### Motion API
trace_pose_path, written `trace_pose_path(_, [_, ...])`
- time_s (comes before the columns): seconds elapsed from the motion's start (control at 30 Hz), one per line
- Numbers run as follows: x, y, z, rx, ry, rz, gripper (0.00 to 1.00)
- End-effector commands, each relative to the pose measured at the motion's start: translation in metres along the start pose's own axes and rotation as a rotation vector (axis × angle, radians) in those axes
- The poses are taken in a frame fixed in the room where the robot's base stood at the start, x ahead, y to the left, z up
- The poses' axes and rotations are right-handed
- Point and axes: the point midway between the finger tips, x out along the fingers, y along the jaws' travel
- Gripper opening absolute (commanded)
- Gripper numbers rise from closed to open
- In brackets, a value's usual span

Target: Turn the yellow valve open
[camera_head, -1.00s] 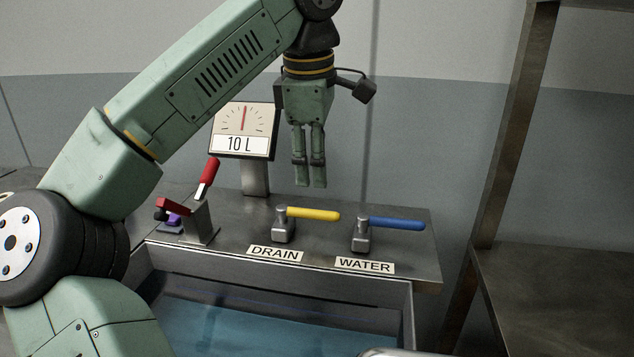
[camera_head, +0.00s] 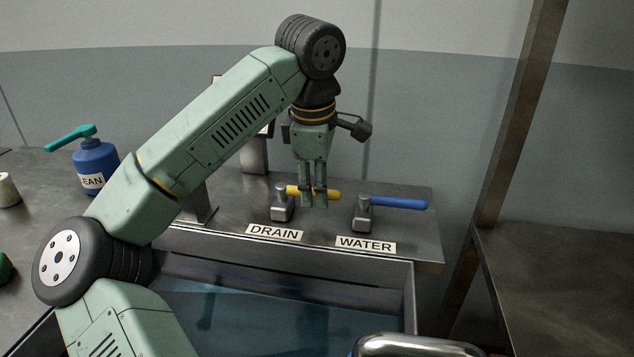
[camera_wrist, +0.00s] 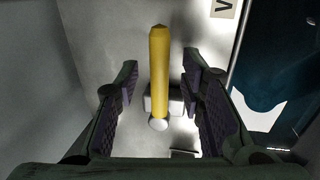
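The yellow valve handle (camera_head: 333,195) sits on a metal stem (camera_head: 282,208) behind the DRAIN label (camera_head: 275,233) and points to the right. My gripper (camera_head: 314,204) is lowered over it from above, its fingers overlapping the handle's middle in the head view. In the wrist view the yellow handle (camera_wrist: 159,70) lies between the two parted fingers of my gripper (camera_wrist: 160,75), with a gap on each side. The fingers look open and not closed on it.
A blue valve handle (camera_head: 398,202) stands to the right behind the WATER label (camera_head: 366,244). A basin with blue water (camera_head: 290,315) lies in front. A blue bottle (camera_head: 95,165) stands at left, and a metal shelf (camera_head: 550,285) at right. My arm mostly hides the gauge.

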Motion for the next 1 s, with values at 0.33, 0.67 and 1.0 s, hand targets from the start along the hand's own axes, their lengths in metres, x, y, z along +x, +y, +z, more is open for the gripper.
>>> trace_pose_path(0.33, [0.0010, 0.0000, -0.0002, -0.001, 0.000, 0.000, 0.30])
trace_pose_path(0.67, [0.0008, 0.0000, -0.0002, 0.000, 0.000, 0.000, 0.08])
trace_pose_path(1.0, [0.0007, -0.0001, -0.0002, 0.000, 0.000, 0.000, 0.00])
